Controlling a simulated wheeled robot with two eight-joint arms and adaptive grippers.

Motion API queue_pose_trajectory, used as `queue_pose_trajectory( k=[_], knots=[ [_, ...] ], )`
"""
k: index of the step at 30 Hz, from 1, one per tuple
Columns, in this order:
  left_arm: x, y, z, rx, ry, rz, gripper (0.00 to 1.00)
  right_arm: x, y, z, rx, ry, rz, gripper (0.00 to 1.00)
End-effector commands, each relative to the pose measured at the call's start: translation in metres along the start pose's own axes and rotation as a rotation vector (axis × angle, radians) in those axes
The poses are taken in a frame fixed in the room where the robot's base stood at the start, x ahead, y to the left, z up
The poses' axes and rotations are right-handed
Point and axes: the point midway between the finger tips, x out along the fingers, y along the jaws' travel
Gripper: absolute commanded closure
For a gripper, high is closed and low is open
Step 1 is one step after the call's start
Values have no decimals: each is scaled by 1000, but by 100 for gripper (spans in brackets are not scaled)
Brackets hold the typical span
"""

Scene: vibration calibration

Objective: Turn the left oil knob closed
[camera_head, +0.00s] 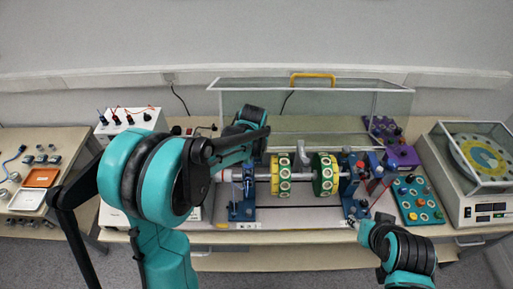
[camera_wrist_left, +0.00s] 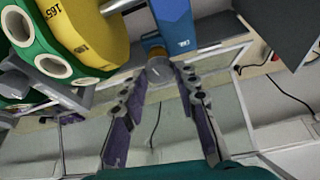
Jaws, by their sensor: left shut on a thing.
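The left oil knob (camera_wrist_left: 160,70) is a small grey cap by the end of a blue bearing block (camera_wrist_left: 174,24) in the left wrist view. My left gripper (camera_wrist_left: 157,76) has its two fingertips on either side of the knob, shut on it. In the head view the left bearing block (camera_head: 241,208) stands at the left end of the rotor shaft, and my left arm hides the knob and most of the gripper. My right arm comes in at the lower right, and its gripper is too small and unclear there to read.
The yellow disc (camera_head: 280,185) and green disc (camera_head: 322,184) sit on the shaft right of the left block. A raised clear cover (camera_head: 360,105) stands behind. A blue panel with buttons (camera_head: 418,205) and a balance machine (camera_head: 480,205) lie right.

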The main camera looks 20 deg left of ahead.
Motion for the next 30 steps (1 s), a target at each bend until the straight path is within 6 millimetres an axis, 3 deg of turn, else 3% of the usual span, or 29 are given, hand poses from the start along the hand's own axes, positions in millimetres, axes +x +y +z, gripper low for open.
queue_pose_trajectory(
  k=[30],
  knots=[
    [2,9,-4,-883,-1,-368,99,16,0,11,0,0,0,60]
  ],
)
